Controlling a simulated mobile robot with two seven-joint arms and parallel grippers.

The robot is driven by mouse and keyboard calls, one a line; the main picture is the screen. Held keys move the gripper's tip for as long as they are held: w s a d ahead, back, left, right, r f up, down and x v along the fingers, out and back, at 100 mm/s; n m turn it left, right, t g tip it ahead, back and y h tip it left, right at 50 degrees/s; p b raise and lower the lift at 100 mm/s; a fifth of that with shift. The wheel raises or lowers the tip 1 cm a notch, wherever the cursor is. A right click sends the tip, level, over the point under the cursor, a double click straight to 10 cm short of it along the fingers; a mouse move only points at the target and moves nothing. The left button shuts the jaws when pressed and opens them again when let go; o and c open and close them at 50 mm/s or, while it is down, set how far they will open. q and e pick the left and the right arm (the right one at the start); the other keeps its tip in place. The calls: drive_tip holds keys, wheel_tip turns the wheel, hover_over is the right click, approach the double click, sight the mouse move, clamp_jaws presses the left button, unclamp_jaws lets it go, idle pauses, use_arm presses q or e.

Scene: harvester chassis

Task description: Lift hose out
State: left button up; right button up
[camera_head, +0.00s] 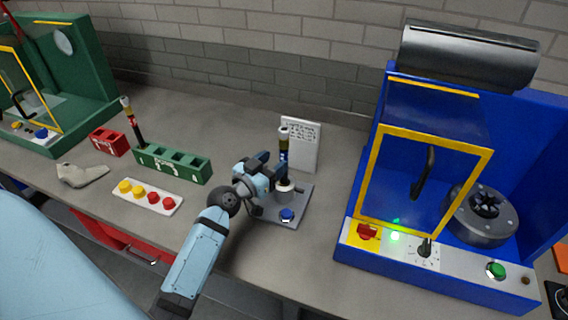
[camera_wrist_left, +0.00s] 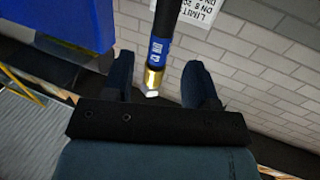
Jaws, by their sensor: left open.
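A hose (camera_head: 283,150) stands upright in the cylinder of a grey fixture (camera_head: 297,212) with a blue button; it is black, with a blue label and a brass end at the top. My left gripper (camera_head: 271,170) is open beside the hose, low on its left. In the left wrist view the hose (camera_wrist_left: 160,48) comes down between the two spread fingers of the gripper (camera_wrist_left: 160,84), its brass end near the palm; I see a gap on each side. The hose's lower end is hidden in the fixture. My right gripper is not in view.
A second hose (camera_head: 131,122) stands in a green rack (camera_head: 172,164) at left. A white plate (camera_head: 147,197) with yellow and red buttons lies before it. A white sign (camera_head: 303,146) stands behind the fixture. A blue machine (camera_head: 445,275) with a yellow-framed door stands right.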

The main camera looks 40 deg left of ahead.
sight(281, 155)
use_arm(q)
drive_tip(key=w, duration=0.2)
drive_tip(key=w+p, duration=0.1)
drive_tip(key=w, duration=0.1)
drive_tip(key=shift+d+r, duration=0.1)
drive_tip(key=shift+d, duration=0.1)
drive_tip(key=shift+w, duration=0.45)
drive_tip(key=shift+s, duration=0.1)
clamp_jaws()
drive_tip(key=shift+p, duration=0.3)
